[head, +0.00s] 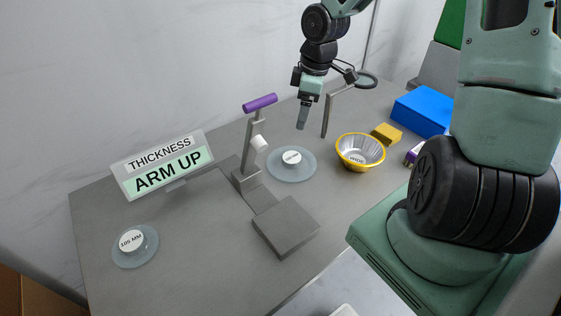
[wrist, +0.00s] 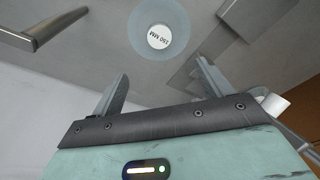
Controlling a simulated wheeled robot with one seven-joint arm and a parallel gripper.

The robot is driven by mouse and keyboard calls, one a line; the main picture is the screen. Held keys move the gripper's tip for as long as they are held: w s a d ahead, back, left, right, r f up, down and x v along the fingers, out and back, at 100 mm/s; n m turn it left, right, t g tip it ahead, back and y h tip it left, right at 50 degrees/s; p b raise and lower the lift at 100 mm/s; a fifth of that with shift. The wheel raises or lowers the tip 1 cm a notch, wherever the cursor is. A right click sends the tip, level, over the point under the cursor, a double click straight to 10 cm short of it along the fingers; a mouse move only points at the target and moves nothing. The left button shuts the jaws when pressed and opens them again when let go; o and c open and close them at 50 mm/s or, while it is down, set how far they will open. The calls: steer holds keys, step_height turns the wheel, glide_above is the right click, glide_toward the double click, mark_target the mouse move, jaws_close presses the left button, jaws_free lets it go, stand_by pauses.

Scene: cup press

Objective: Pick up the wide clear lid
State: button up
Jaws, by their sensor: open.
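The wide clear lid (head: 288,176) is a round translucent disc with a white knob, lying flat on the grey table just right of the press. In the wrist view the lid (wrist: 143,22) shows at top centre, and its knob reads 150 MM. My gripper (head: 303,119) is open and empty above the table, behind the lid in the head view. In the wrist view the lid lies beyond my gripper's spread fingers (wrist: 161,76), apart from them. A smaller clear lid (head: 148,249), marked 105 MM, lies at the table's front left.
The grey press (head: 247,160) with a purple handle (head: 259,103) stands left of the lid. A gold-rimmed foil cup (head: 375,163) is to its right, near a yellow block (head: 387,132) and blue box (head: 421,111). A sign (head: 163,165) reads THICKNESS ARM UP.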

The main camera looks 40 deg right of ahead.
steer(key=b, duration=0.1)
glide_above(292, 157)
steer(key=f, duration=1)
steer(key=shift+s+d, duration=0.25)
steer(key=shift+s, duration=0.15)
steer(key=shift+w+a+f, duration=0.1)
steer(key=shift+w+f, duration=0.1)
steer(key=shift+f, duration=1.35)
steer(key=shift+w+a+f, duration=0.1)
steer(key=shift+w+f, duration=0.05)
steer(key=shift+f, duration=1.4)
steer(key=c, duration=1.1)
